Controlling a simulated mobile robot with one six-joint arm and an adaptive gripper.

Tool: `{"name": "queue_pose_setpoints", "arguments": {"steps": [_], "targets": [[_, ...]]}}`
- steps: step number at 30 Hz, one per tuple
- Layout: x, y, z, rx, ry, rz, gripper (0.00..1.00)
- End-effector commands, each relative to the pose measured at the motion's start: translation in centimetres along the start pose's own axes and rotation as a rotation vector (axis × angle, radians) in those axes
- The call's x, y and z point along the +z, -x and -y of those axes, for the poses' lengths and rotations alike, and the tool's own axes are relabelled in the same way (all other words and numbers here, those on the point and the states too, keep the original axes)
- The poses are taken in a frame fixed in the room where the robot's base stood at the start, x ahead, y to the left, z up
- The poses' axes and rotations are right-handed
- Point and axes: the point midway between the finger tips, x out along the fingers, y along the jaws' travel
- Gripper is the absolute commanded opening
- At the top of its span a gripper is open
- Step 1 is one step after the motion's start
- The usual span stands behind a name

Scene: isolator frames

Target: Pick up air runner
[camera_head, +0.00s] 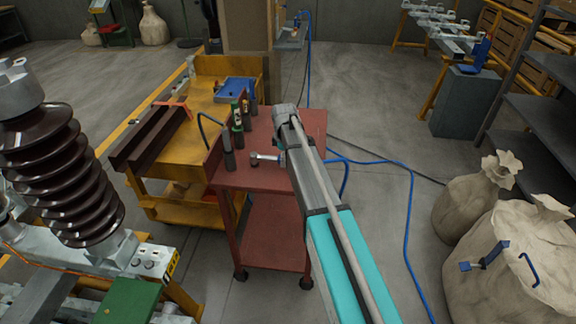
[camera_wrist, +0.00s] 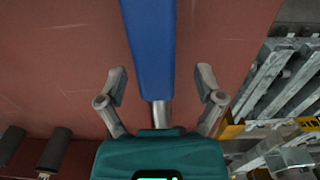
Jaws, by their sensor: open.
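The air runner (camera_wrist: 150,45) shows in the wrist view as a long blue body with a silver neck, over the red cart top. Its blue body runs from the top edge down between my fingers, and the neck passes behind my gripper's teal palm. My gripper (camera_wrist: 161,84) is open, with one finger on each side of it and gaps on both sides. In the head view a silver tool head (camera_head: 256,159) lies on the red cart (camera_head: 262,178), apparently the air runner's end. My arm hides most of the rest and the gripper's fingers there.
Several dark cylinders (camera_head: 228,152) stand along the red cart's left side; two show in the wrist view (camera_wrist: 53,150). A yellow cart (camera_head: 180,140) with a blue tray (camera_head: 235,90) stands to the left. Sacks (camera_head: 515,255) stand at right. A blue hose (camera_head: 408,225) crosses the floor.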

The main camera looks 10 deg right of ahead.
Motion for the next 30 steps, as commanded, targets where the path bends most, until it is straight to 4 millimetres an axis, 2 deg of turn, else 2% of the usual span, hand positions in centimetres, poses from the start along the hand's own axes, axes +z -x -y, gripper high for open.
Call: {"name": "queue_pose_setpoints", "arguments": {"steps": [1,5,24,26,30], "targets": [[0.01,-0.64,0.00,0.000,0.000,0.000,0.86],[0.02,-1.00,-0.01,0.000,0.000,0.000,0.86],[0.06,-0.99,-0.01,0.000,-0.001,0.000,0.86],[0.06,-0.99,-0.02,0.000,-0.001,0.000,0.76],[0.07,-0.99,-0.02,0.000,-0.001,0.000,0.50]]}}
